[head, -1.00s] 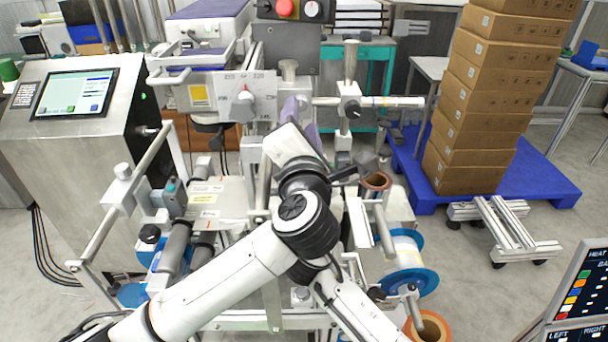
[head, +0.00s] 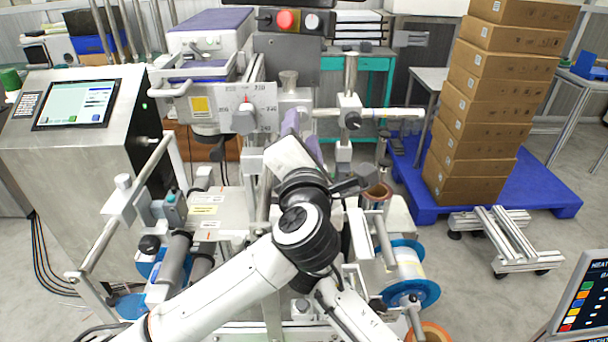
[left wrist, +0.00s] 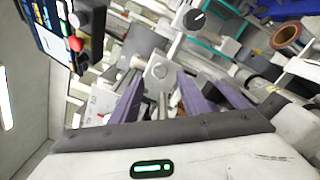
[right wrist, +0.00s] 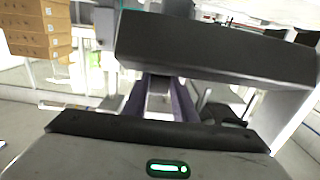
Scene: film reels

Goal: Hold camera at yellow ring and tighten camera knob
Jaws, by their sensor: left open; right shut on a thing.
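The black camera knob (head: 352,121) is on a pale clamp block (head: 349,102) on a horizontal rod (head: 395,113); the knob also shows in the left wrist view (left wrist: 195,18). A grey block, likely the camera (head: 343,153), hangs below. The exact contact is hidden. I cannot make out the yellow ring clearly.
A scale plate (head: 246,108) stands left of my left gripper. A panel with a red button (head: 285,19) is behind. Film reels (head: 408,270) are below right. Stacked cartons (head: 485,100) stand on a blue pallet (head: 545,185).

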